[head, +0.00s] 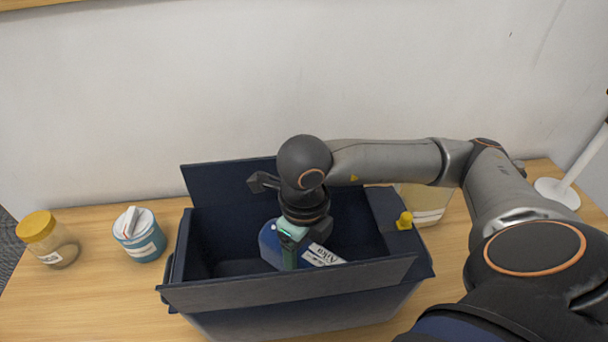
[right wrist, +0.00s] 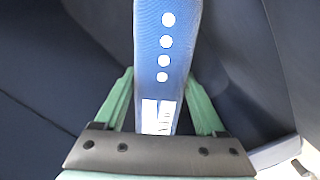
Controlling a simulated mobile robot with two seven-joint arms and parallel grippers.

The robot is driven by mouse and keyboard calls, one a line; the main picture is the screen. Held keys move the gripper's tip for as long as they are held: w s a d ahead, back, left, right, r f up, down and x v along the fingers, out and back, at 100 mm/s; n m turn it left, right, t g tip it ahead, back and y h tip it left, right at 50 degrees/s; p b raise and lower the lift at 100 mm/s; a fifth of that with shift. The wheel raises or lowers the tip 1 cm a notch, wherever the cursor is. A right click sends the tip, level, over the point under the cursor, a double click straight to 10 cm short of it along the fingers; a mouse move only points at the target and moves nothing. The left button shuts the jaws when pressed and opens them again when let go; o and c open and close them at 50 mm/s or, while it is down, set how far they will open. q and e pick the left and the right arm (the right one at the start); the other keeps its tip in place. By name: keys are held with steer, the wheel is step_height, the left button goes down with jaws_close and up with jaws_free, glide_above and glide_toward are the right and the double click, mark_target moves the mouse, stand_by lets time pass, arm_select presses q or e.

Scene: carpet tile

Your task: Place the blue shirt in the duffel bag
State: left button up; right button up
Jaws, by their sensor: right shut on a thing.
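The duffel bag (head: 290,287) is dark navy and boxy, with its top open and its flaps spread, on the wooden table. My right gripper (head: 288,258) reaches down inside it from above. It is shut on the blue shirt (head: 268,246), a small folded-looking blue piece with a white printed label. In the right wrist view the shirt (right wrist: 166,90) stands between the two green fingers (right wrist: 160,85), with white dots along it and dark bag walls around. I cannot tell whether the shirt touches the bag's floor. My left gripper is out of view.
A yellow-lidded jar (head: 48,240) and a blue-and-white canister (head: 139,236) stand left of the bag. A pale container (head: 428,203) and a small yellow item (head: 404,220) are at its right. A white stand (head: 557,193) is at far right. A wall closes the back.

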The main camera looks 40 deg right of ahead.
mark_target(304, 247)
step_height(304, 247, down, 8)
steer(key=shift+f, duration=0.1)
stand_by(0.4)
steer(key=o, duration=1.5)
step_height(304, 247, up, 12)
steer(key=shift+r, duration=0.1)
